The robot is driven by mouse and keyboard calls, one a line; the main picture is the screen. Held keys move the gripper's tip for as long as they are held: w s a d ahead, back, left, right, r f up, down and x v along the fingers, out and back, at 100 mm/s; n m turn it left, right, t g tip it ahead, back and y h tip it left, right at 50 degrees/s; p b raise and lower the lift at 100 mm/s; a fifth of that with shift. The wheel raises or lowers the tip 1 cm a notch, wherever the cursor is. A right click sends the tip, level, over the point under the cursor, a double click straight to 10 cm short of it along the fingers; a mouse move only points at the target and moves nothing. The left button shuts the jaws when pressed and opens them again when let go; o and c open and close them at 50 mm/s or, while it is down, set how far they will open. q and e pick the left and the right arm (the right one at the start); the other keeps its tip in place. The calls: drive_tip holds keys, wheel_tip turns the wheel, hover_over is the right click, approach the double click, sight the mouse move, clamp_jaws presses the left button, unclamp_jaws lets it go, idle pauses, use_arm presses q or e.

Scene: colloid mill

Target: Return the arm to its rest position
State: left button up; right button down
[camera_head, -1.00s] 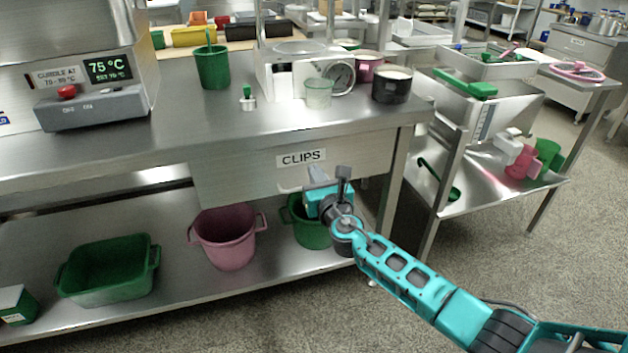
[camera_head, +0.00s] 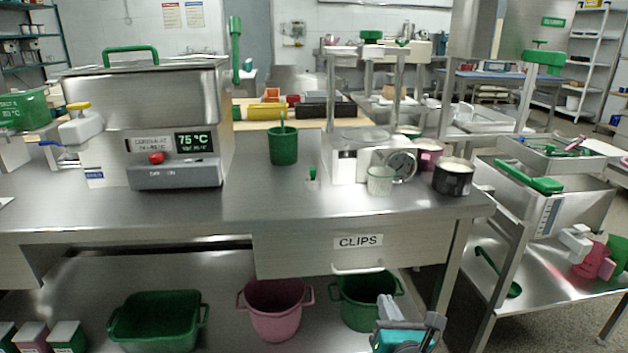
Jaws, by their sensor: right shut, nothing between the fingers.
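My right gripper (camera_head: 408,322) shows at the bottom edge, right of centre. Its fingers are shut with nothing held, and most of its arm is below the picture. It is below and apart from the handle (camera_head: 358,268) of the drawer marked CLIPS (camera_head: 300,252), and in front of the green bucket (camera_head: 358,297) on the lower shelf. The drawer front looks closed against the table. My left gripper is not in view.
The steel table (camera_head: 300,208) carries a heated bath (camera_head: 165,110), a green beaker (camera_head: 284,146), a scale with a dial (camera_head: 350,155) and a dark pot (camera_head: 453,177). A pink bucket (camera_head: 275,312) and green tub (camera_head: 155,320) stand below. A steel cart (camera_head: 535,275) is at right.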

drive_tip(key=s+a+f+m+g+y, duration=0.1)
drive_tip(key=s+a+f+m+g, duration=0.2)
drive_tip(key=s+m, duration=1)
drive_tip(key=s+a+f+m+g+y, duration=0.15)
drive_tip(key=s+f+m+g, duration=0.45)
drive_tip(key=m, duration=1.2)
use_arm(q)
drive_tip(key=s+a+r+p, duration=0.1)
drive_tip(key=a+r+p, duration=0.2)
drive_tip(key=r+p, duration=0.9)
drive_tip(key=p, duration=0.4)
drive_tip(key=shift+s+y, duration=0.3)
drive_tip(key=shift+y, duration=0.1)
use_arm(e)
drive_tip(key=s+d+r+t, duration=0.1)
drive_tip(key=s+d+r, duration=0.1)
drive_tip(key=r, duration=0.4)
drive_tip(key=s+d+r+t, duration=0.1)
drive_tip(key=d+r, duration=0.1)
drive_tip(key=r, duration=0.5)
drive_tip(key=shift+s+r+h, duration=0.25)
drive_tip(key=shift+s+h, duration=0.1)
drive_tip(key=shift+h, duration=0.1)
